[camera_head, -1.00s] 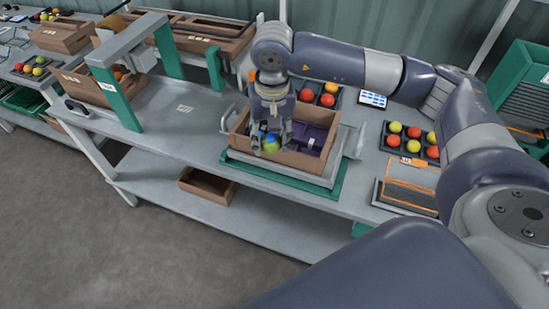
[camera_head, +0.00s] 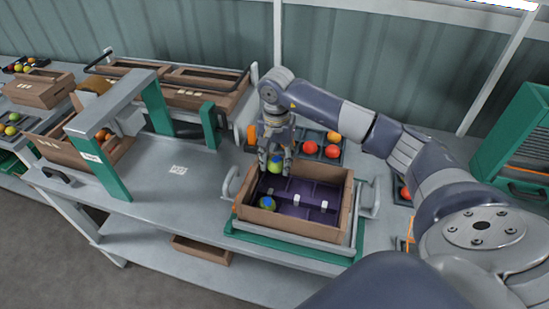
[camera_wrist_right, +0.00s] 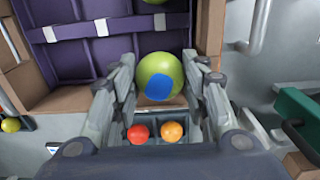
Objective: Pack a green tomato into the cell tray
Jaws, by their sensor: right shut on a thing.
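My right gripper (camera_head: 275,160) is shut on a green tomato (camera_head: 276,166) with a blue patch, at the back left of the cardboard box. In the right wrist view the same green tomato (camera_wrist_right: 160,78) sits between the two fingers, seen over the box's wall. The purple cell tray (camera_head: 318,193) lies inside the cardboard box (camera_head: 300,225). A second green tomato (camera_head: 267,203) with a blue patch sits in the tray's front left cell. Most other visible cells look empty. The cells under my gripper are partly hidden. My left gripper is not in view.
A dark tray with red tomatoes (camera_head: 310,148) stands behind the box. The box rests on a grey and green stand (camera_head: 290,245) with side handles. A green-legged frame (camera_head: 107,172) stands to the left. The table between is clear apart from a label.

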